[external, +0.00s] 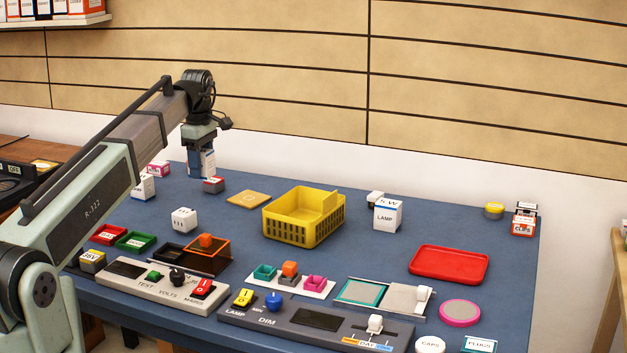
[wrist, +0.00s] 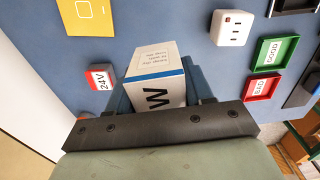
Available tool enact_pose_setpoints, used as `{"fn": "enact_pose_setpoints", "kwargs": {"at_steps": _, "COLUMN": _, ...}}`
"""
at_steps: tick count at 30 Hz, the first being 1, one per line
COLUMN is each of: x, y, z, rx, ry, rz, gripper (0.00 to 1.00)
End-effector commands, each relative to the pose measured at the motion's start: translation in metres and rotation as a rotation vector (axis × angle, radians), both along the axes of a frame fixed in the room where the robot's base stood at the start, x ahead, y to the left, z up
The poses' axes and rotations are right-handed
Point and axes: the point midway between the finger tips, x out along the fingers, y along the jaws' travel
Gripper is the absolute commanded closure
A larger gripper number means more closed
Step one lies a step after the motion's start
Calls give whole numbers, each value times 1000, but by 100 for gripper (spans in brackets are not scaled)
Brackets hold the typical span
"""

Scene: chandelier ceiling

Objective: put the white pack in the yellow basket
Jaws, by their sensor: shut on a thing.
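My gripper (external: 201,160) is at the back left of the blue table, shut on a white pack (wrist: 155,75) with a blue stripe and a large black "W". In the wrist view the pack sits between the two blue fingers; in the external view it is partly hidden by them. Whether its underside touches the table is unclear. The yellow basket (external: 303,232) stands right of my gripper, near the table's middle, with slotted walls and an open top. Its visible inside looks empty.
A 24V block (external: 213,185) is close by the gripper; a yellow square (external: 248,199) lies towards the basket. A white socket cube (external: 184,220) stands in front. Another white pack (external: 388,214), marked LAMP, is right of the basket. A red tray (external: 449,265) lies farther right.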

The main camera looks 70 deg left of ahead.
Motion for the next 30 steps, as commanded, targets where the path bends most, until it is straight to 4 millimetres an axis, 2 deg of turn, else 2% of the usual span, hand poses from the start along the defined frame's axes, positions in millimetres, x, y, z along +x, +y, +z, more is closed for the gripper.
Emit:
{"fn": "enact_pose_setpoints", "kwargs": {"at_steps": 3, "x": 32, "y": -27, "z": 0, "rx": 0, "ry": 0, "rz": -59, "gripper": 80}}
{"fn": "enact_pose_setpoints", "kwargs": {"at_steps": 12, "x": 104, "y": -94, "z": 2, "rx": 1, "ry": -1, "rz": -198, "gripper": 80}}
{"fn": "enact_pose_setpoints", "kwargs": {"at_steps": 21, "x": 163, "y": -159, "z": 4, "rx": 1, "ry": -1, "rz": -315, "gripper": 80}}
{"fn": "enact_pose_setpoints", "kwargs": {"at_steps": 27, "x": 193, "y": -190, "z": 6, "rx": 1, "ry": -1, "rz": -319, "gripper": 80}}
{"fn": "enact_pose_setpoints", "kwargs": {"at_steps": 30, "x": 198, "y": -185, "z": 8, "rx": 1, "ry": -1, "rz": -238, "gripper": 80}}
